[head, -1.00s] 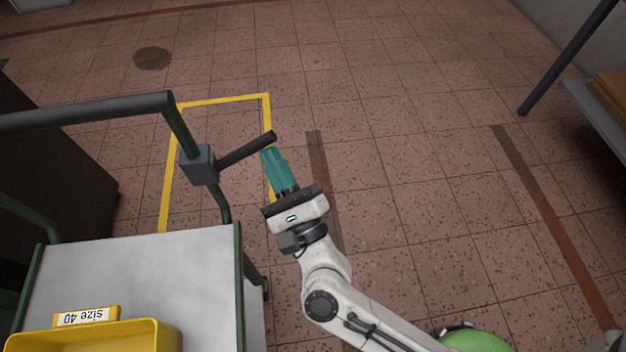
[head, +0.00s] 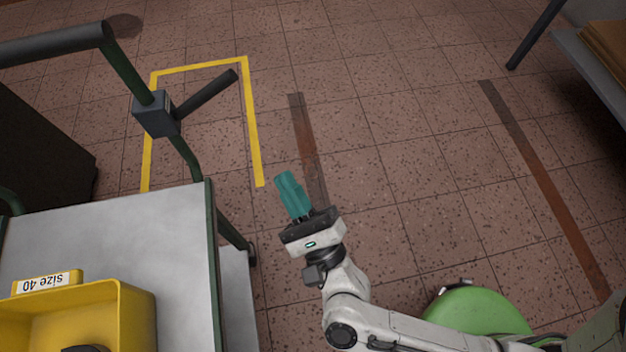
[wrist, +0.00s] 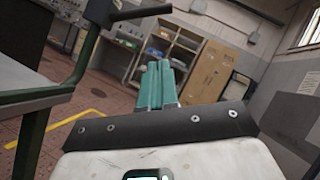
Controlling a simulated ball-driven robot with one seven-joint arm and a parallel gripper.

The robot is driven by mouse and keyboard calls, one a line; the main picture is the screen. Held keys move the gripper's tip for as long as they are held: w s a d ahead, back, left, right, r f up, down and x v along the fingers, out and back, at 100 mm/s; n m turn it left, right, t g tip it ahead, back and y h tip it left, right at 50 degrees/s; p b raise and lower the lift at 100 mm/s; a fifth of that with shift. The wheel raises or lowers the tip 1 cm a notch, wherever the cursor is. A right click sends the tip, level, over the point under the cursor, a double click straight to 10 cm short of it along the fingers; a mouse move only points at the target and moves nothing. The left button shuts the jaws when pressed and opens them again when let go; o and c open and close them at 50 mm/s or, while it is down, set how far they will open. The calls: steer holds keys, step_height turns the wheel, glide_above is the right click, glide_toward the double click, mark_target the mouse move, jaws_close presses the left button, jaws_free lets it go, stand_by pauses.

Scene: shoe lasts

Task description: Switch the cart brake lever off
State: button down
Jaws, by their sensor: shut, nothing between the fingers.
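The brake lever (head: 207,94) is a dark bar on a grey block (head: 155,114) fixed to the cart's green handle post. In the head view it points up and to the right. My gripper (head: 285,178), with teal fingers, is shut and empty. It is below and to the right of the lever, clearly apart from it, over the floor. In the wrist view the lever (wrist: 143,12) shows at the top left, and the shut fingers (wrist: 158,68) are in the middle.
The cart (head: 120,232) has a grey top with a yellow bin (head: 125,310) labelled size 40. A yellow floor outline (head: 254,130) lies beyond it. A shelf (head: 590,65) stands at the far right.

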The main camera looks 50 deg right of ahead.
steer(key=v, duration=0.8)
steer(key=shift+a+f, duration=0.15)
steer(key=w+a+f+n+g+y, duration=0.15)
steer(key=w+a+n+y, duration=0.25)
steer(key=w+n+y, duration=0.45)
steer(key=d+f+n+g+y, duration=0.2)
steer(key=d+f+n+g, duration=0.2)
steer(key=f+n+g, duration=0.95)
steer(key=s+d+r+n+g+h, duration=0.2)
steer(key=s+d+n+g+h, duration=0.45)
steer(key=s+d, duration=0.65)
step_height(320, 180, up, 20)
steer(key=n+y+p, duration=0.1)
steer(key=n+p, duration=0.1)
steer(key=p, duration=1.8)
steer(key=shift+w+d+y, duration=0.4)
